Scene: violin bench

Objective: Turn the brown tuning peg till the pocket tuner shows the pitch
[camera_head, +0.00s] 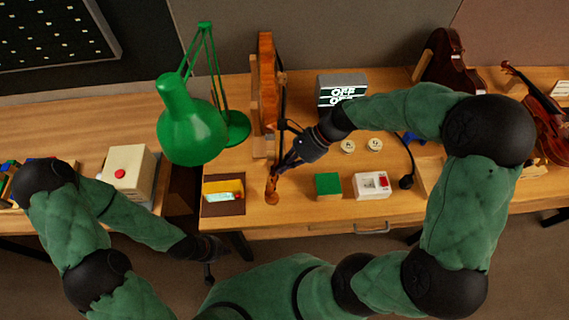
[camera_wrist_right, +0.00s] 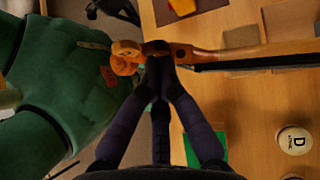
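The violin (camera_head: 267,80) stands edge-on in a wooden holder, with its scroll (camera_head: 271,190) toward me. In the right wrist view the orange-brown scroll (camera_wrist_right: 125,58) and pegbox lie across the top centre. My right gripper (camera_head: 281,166) is at the pegbox; its fingertips (camera_wrist_right: 161,62) come together against the pegbox side. They appear closed on a tuning peg, mostly hidden between them, so its colour cannot be told.
A green lamp (camera_head: 190,125) stands left of the violin. A yellow item (camera_head: 222,187) lies on a dark mat. Another violin (camera_head: 541,108) is far right.

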